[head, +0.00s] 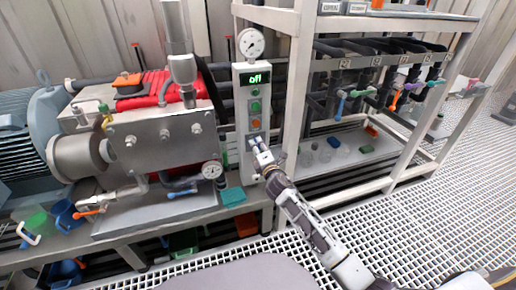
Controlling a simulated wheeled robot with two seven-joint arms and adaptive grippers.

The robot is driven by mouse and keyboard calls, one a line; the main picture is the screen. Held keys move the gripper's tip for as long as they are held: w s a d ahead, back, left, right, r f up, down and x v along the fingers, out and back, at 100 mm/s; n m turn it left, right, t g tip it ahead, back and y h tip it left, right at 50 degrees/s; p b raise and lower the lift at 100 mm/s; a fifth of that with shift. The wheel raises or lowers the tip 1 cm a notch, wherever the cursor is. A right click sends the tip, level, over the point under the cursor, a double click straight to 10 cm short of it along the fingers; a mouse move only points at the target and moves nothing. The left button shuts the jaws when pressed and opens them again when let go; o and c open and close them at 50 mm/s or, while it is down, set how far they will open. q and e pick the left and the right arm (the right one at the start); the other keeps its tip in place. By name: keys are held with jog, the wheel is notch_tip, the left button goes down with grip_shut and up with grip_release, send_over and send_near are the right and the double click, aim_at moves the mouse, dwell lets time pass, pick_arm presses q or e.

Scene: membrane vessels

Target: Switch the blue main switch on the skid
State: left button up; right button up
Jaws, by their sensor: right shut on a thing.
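The grey control column (240,110) of the skid stands in the middle of the head view. Its green display (255,78) reads "off". Below it are a green button (255,106) and an orange-red button (256,123). My right gripper (259,149) reaches in from the lower right and is shut at the lower part of the panel, just under the orange-red button. The blue main switch is hidden between its fingers, so its turn position cannot be seen. My left gripper is not in view.
A round gauge (251,43) tops the column. A red and steel pump (160,130) stands to the left. A rack (390,60) with several coloured valve handles stands right of the column. Grated floor (420,220) is open at right.

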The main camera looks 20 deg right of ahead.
jog(key=m, duration=0.3)
jog(key=shift+p, duration=0.4)
jog(key=shift+m+p, duration=0.3)
jog(key=shift+m, duration=0.5)
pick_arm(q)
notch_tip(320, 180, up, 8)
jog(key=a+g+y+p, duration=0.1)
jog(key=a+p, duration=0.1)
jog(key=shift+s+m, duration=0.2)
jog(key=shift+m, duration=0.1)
pick_arm(e)
jog(key=shift+m, duration=2.2)
jog(key=o, duration=1)
jog(key=shift+o, duration=0.2)
jog(key=shift+s, duration=0.2)
jog(key=s, duration=1.1)
jog(key=shift+s+d, duration=0.2)
jog(key=shift+s, duration=0.15)
